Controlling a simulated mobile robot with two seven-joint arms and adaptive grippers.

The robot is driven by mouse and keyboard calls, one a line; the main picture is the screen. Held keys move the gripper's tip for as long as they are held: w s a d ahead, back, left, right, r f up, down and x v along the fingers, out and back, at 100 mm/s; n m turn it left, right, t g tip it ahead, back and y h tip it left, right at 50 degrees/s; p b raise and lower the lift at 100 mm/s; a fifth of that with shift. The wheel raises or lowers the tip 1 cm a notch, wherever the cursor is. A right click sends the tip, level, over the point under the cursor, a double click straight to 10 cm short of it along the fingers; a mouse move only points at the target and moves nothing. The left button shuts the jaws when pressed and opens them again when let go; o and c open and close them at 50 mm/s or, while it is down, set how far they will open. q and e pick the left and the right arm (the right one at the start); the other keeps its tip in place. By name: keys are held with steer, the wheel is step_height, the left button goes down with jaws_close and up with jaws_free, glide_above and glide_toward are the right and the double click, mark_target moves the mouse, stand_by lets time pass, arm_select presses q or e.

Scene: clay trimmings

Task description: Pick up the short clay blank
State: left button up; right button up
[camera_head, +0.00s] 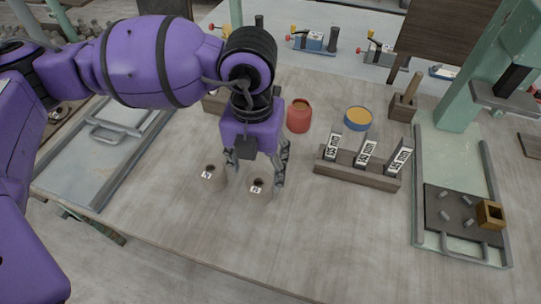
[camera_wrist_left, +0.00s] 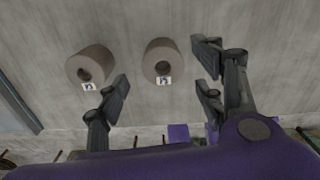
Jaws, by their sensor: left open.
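Two grey-brown clay blanks, each a hollow cylinder with a small white label, stand upright on the table. The left blank (camera_head: 212,190) is outside my fingers; it also shows in the left wrist view (camera_wrist_left: 96,60). The other blank (camera_head: 261,198) stands below my left gripper (camera_head: 256,170); in the left wrist view this blank (camera_wrist_left: 162,52) appears between the fingers. My left gripper is open and empty, with its fingers pointing down. I cannot read the labels or tell surely which blank is shorter. My right gripper is not in view.
A wooden rack (camera_head: 357,175) with labelled upright plates stands to the right. A red pot (camera_head: 299,118) and a blue pot (camera_head: 357,122) are behind. A grey tray (camera_head: 75,172) lies left; a pale green tray (camera_head: 480,249) lies far right. The front of the table is clear.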

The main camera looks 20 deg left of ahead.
mark_target(257, 187)
arm_select(q)
steer(key=shift+w, duration=0.15)
steer(key=shift+f, duration=0.3)
steer(key=shift+s+f, duration=0.5)
steer(key=shift+f, duration=0.4)
step_height(257, 187, down, 5)
steer(key=shift+f, duration=0.1)
steer(key=c, duration=1.4)
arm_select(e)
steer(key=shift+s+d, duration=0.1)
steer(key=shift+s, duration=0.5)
